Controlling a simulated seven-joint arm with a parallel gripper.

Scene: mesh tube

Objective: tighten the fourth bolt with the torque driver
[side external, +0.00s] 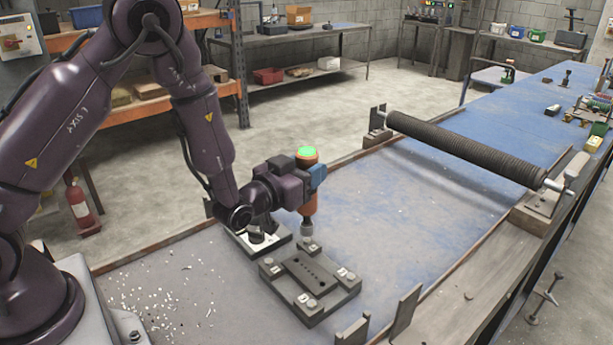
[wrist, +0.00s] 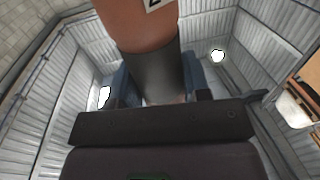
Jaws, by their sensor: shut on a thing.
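The torque driver (side external: 309,200) is orange with a lit green top and a grey lower end. It stands upright in my gripper (side external: 316,175), whose blue fingers are shut around it. The driver's lower end is at the far corner of the dark fixture plate (side external: 335,291), where it hides the bolt there; whether it touches that bolt is too small to tell. Bolts show at the left corner (side external: 268,262), near corner (side external: 309,303) and right corner (side external: 345,272), beside white labels.
A low dark block with a white top (side external: 275,238) lies close to the plate's left. A ribbed dark roller (side external: 465,148) spans the blue bench (side external: 400,215) farther back. Upright metal brackets (side external: 404,312) stand at the near edge. White scraps lie on the left.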

